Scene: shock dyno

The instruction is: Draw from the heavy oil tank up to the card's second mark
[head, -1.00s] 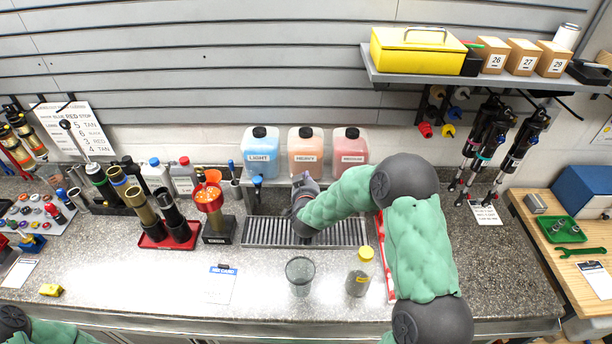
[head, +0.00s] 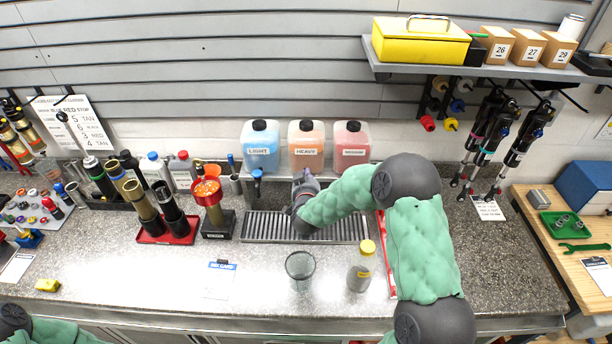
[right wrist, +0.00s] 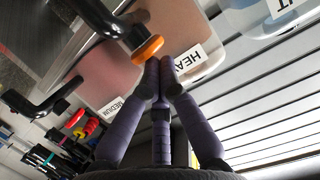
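The heavy tank (head: 306,158), orange with a black cap, stands between the light tank (head: 261,160) and the medium tank (head: 350,158). My right gripper (head: 304,182) is in front of the heavy tank, over the drip grate. In the right wrist view its purple fingers (right wrist: 160,68) come together just by the orange ring (right wrist: 148,50) on the heavy tank's black tap; whether they grip a part is unclear. A clear glass beaker (head: 300,268) stands on the counter, apart from the gripper. The card (head: 220,282) lies left of it; its marks are unreadable. My left gripper is out of view.
The drip grate (head: 262,228) lies below the tanks. An orange-topped funnel stand (head: 214,205) and red tray (head: 168,236) stand left of the grate. The front counter is mostly clear.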

